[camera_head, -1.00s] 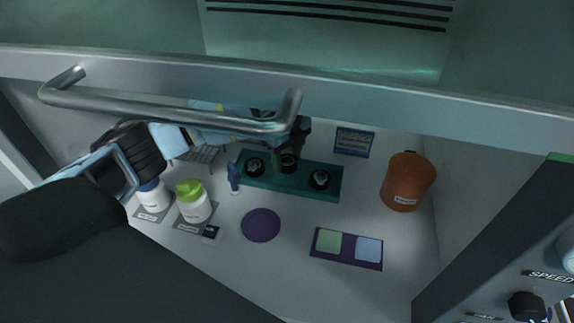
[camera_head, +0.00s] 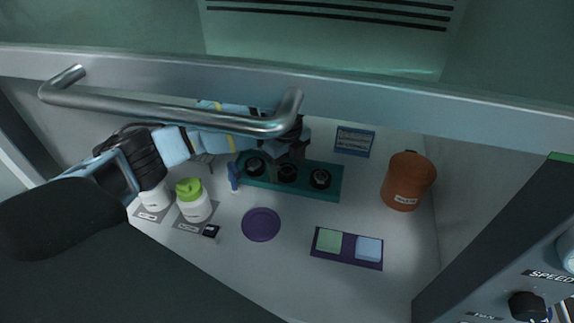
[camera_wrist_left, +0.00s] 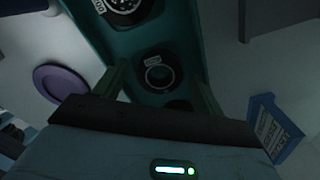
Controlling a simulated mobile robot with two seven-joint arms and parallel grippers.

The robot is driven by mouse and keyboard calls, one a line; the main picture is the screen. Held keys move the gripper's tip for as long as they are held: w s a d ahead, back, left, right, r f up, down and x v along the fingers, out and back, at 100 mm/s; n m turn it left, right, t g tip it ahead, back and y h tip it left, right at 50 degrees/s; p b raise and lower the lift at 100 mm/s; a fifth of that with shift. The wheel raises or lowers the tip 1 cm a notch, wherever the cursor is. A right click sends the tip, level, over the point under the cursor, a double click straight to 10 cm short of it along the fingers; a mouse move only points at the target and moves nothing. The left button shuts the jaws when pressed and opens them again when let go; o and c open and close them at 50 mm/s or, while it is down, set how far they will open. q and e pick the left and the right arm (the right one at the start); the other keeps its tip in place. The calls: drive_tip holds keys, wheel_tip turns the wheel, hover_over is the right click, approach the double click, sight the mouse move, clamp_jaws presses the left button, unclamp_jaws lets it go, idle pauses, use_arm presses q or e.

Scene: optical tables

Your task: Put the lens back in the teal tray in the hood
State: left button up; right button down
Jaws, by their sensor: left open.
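The teal tray (camera_head: 335,193) lies on the hood floor; it also shows in the left wrist view (camera_wrist_left: 188,40). Three dark round lenses stand in a row in it: a left one (camera_head: 255,166), a middle one (camera_head: 287,174) and a right one (camera_head: 320,179). My left gripper (camera_head: 289,160) is open and empty above the middle lens. In the left wrist view the middle lens (camera_wrist_left: 160,75) sits in the tray, beyond and between the spread fingers (camera_wrist_left: 160,88). One other lens (camera_wrist_left: 124,6) is cut by the top edge. My right gripper is not in view.
The raised sash with its metal handle (camera_head: 170,113) crosses above my left arm. Around the tray stand a blue sign (camera_head: 354,141), a brown jar (camera_head: 408,181), a purple disc (camera_head: 261,225), a purple mat (camera_head: 346,262) and a green-lidded bottle (camera_head: 194,203).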

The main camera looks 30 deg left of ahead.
sight(287, 170)
use_arm(q)
drive_tip(key=shift+r, duration=0.1)
wheel_tip(287, 170, up, 12)
drive_tip(key=shift+p, duration=0.35)
idle(2.8)
